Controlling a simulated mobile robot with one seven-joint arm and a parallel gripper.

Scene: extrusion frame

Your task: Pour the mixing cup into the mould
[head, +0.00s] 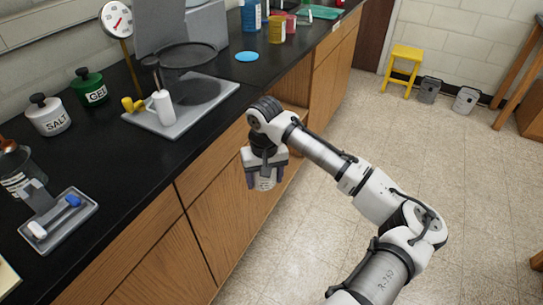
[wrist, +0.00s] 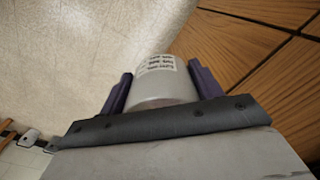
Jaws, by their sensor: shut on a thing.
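My gripper (head: 265,180) hangs in front of the wooden cabinet doors, below the counter top and out over the floor side. Its two purple fingers are shut on a pale grey cup with a printed label (wrist: 165,82), which I take to be the mixing cup. The cup also shows between the fingers in the head view (head: 265,184). Its contents are hidden. I cannot tell for sure which thing is the mould; a blue disc (head: 247,57) lies flat on the black counter, well apart from my gripper.
The black counter (head: 120,175) holds a grey tray (head: 205,112) with a white bottle, SALT (head: 48,116) and green (head: 90,88) jars, a dial gauge (head: 116,19) and coloured containers at the back. A yellow stool (head: 404,62) stands far off. The floor is mostly clear.

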